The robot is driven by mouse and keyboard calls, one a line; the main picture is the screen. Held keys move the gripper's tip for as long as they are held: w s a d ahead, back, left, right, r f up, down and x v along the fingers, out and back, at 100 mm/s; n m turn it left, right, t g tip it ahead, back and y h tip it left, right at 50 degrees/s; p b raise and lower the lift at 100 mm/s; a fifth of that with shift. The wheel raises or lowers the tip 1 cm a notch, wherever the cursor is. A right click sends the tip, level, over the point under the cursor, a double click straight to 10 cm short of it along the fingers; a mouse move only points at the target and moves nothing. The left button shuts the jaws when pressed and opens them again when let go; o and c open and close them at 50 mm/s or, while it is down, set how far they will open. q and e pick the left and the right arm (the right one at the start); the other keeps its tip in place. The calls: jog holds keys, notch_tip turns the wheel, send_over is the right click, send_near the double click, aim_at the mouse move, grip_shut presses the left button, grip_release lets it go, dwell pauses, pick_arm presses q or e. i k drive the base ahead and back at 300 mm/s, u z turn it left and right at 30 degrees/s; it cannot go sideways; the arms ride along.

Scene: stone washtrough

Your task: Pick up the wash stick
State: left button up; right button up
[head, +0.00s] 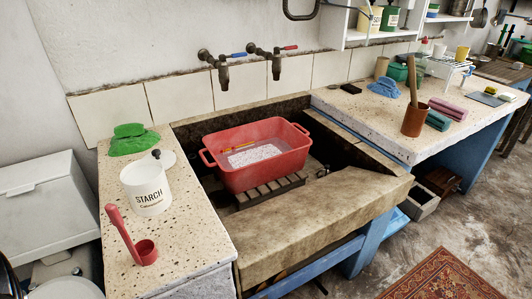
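A wooden stick (412,79), which looks like the wash stick, stands nearly upright in a brown cylindrical cup (414,120). The cup is on the right speckled stone counter, near its front edge. The stick's lower end is hidden inside the cup. Neither of my grippers can be made out in the head view.
A red tub (265,180) with whitish contents and a thin orange rod sits in the stone trough (325,225). Blue cloth (384,90), a green block (438,121) and a pink block (448,108) lie near the cup. A starch pot (147,190) and red scoop (146,251) occupy the left counter.

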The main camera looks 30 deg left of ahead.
aim_at(411, 60)
jog(key=z, duration=1.05)
jog(key=i, duration=2.1)
jog(key=u, duration=1.25)
